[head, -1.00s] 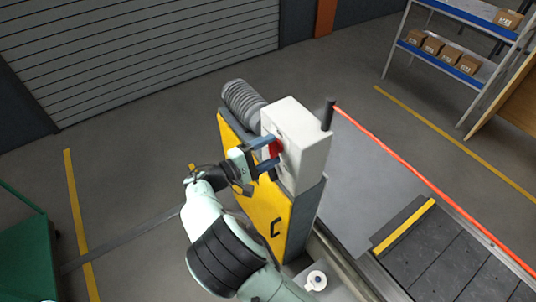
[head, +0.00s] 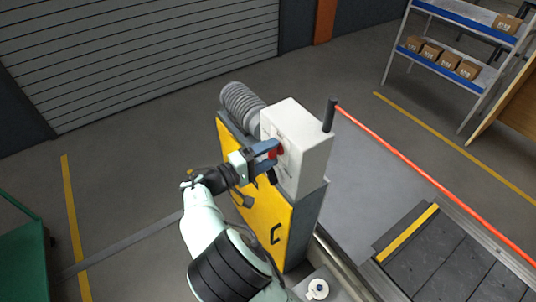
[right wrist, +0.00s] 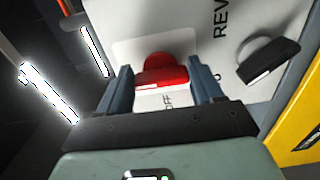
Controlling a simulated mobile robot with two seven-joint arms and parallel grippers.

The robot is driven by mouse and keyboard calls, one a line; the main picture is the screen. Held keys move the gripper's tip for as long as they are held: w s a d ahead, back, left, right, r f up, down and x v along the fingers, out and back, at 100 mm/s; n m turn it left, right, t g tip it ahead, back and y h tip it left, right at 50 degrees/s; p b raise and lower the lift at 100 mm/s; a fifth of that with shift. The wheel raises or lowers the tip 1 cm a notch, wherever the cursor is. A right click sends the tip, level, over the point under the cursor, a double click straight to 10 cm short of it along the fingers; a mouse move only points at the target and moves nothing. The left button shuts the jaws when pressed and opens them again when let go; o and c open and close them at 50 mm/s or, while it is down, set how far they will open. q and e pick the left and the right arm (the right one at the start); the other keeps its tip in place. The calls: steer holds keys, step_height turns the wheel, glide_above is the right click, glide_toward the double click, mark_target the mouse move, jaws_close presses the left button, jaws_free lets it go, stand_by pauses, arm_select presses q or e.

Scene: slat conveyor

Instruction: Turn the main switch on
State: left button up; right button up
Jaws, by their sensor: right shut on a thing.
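The main switch is a red knob (head: 280,149) on the side face of a white control box (head: 303,140). My right gripper (head: 275,160) is at that face and shut on the red knob, a finger on each side of it. In the right wrist view the red knob (right wrist: 162,72) sits between the two blue-grey fingers on a pale plate, with lettering reading "OFF" partly visible beside it. The knob's exact setting is hard to read. My left gripper is not in view.
A black selector knob (right wrist: 268,62) stands beside the switch, near "REV" lettering. The box tops a yellow-doored cabinet (head: 252,200) with a black post (head: 329,114). The slat conveyor (head: 455,262) lies right.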

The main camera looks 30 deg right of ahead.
steer(key=shift+a, duration=0.1)
steer(key=o, duration=1)
steer(key=shift+o, duration=0.2)
steer(key=s+a, duration=0.1)
steer(key=a, duration=1.2)
steer(key=shift+a, duration=0.2)
steer(key=shift+d, duration=0.1)
